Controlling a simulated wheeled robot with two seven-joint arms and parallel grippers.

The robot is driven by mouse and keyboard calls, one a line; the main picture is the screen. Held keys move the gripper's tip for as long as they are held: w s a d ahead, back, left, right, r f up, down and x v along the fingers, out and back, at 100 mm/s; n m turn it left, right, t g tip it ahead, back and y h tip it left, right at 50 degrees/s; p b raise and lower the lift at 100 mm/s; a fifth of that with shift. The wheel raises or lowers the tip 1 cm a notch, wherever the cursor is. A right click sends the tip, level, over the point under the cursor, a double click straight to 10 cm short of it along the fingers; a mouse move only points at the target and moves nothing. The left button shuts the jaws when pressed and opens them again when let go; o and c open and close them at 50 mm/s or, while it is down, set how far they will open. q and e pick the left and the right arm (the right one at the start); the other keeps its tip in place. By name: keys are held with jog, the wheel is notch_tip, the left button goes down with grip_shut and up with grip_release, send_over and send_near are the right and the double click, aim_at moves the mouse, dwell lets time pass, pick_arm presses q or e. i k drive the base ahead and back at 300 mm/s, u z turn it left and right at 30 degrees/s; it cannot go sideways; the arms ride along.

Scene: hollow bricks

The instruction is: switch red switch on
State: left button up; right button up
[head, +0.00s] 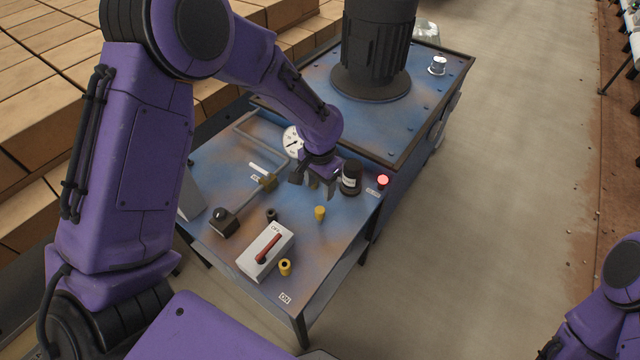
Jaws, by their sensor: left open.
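The red switch (268,249) is a red lever on a light grey box near the front of the blue metal table (224,165). An "OFF" label shows at the box's upper end, and an "ON" label (285,298) lies on the table's front part. My left gripper (314,190) is open, pointing down above the table, behind the switch box and apart from it. It is just left of a black cylinder (351,178). My right arm shows only partly at the lower right edge; its gripper is out of view.
Yellow posts (320,212) stand near the switch, one at the box's right side. A red lit button (383,180) sits at the right edge. A round gauge (292,142) and a metal lever (240,204) are behind. Open floor lies to the right.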

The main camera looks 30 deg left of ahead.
aim_at(261, 259)
jog(key=u, duration=1.4)
